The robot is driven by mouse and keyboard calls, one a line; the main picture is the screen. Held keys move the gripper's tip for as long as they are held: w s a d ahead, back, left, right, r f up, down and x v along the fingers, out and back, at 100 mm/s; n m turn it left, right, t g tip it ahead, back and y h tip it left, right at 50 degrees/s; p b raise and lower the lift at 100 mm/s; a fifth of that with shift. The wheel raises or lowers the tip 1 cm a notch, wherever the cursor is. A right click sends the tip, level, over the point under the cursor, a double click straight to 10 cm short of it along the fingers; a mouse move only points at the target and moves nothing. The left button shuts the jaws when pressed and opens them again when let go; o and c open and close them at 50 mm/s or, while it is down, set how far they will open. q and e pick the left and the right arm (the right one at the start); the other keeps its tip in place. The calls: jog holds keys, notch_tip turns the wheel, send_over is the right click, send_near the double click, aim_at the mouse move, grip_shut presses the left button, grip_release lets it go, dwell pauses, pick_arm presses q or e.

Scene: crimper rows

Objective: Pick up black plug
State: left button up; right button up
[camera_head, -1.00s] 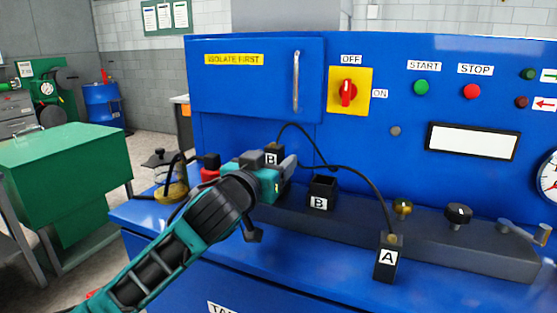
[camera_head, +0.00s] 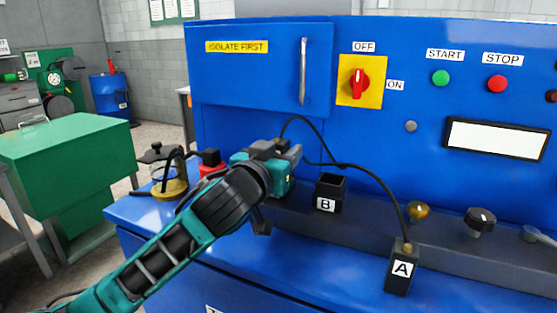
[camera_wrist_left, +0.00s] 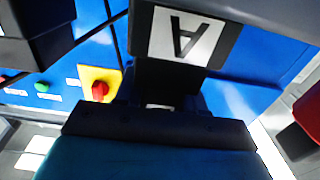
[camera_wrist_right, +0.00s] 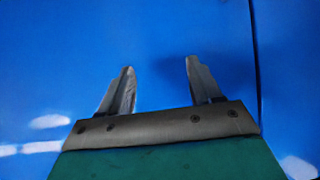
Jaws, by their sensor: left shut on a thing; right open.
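My left gripper (camera_head: 272,160) is shut on a black plug, left of the open black socket marked B (camera_head: 328,194). In the head view the gripper hides most of the plug.
The blue panel carries a red switch on a yellow plate (camera_head: 360,80) and START and STOP buttons. A grey ledge (camera_head: 460,246) with knobs runs along the bench. A red object (camera_head: 210,165) and a glass jar (camera_head: 168,180) stand left of the gripper.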

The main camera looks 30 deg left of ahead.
pick_arm(q)
jog(key=c, duration=0.4)
jog(key=shift+c, duration=0.2)
